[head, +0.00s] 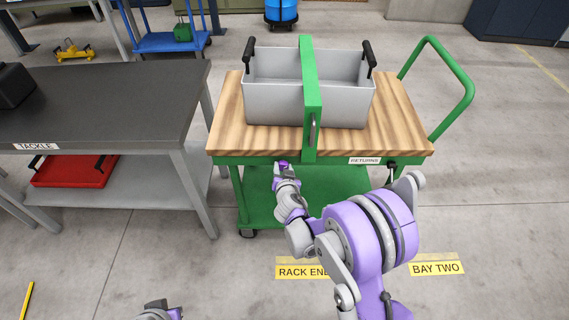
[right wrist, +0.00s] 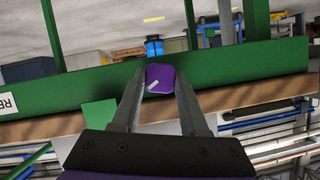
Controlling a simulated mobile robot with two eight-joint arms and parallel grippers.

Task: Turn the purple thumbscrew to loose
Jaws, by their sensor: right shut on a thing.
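The purple thumbscrew (right wrist: 160,78) sits against the green front rail of the cart in the right wrist view, with a short pale mark on its face. My right gripper (right wrist: 160,92) has a finger on each side of it and is shut on it. In the head view my right gripper (head: 283,168) is at the cart's front edge, just below the green bar (head: 312,95) that crosses over the grey bin (head: 270,100). The thumbscrew cannot be made out clearly there. Only a bit of my left arm shows at the bottom; its gripper is not seen.
The wood-topped cart (head: 400,130) has a green push handle (head: 465,80) at right and a "RETURNS" label (head: 365,160). A dark-topped table (head: 100,95) marked "TACKLE" stands at left, with a red tray (head: 72,172) below. The floor in front is clear.

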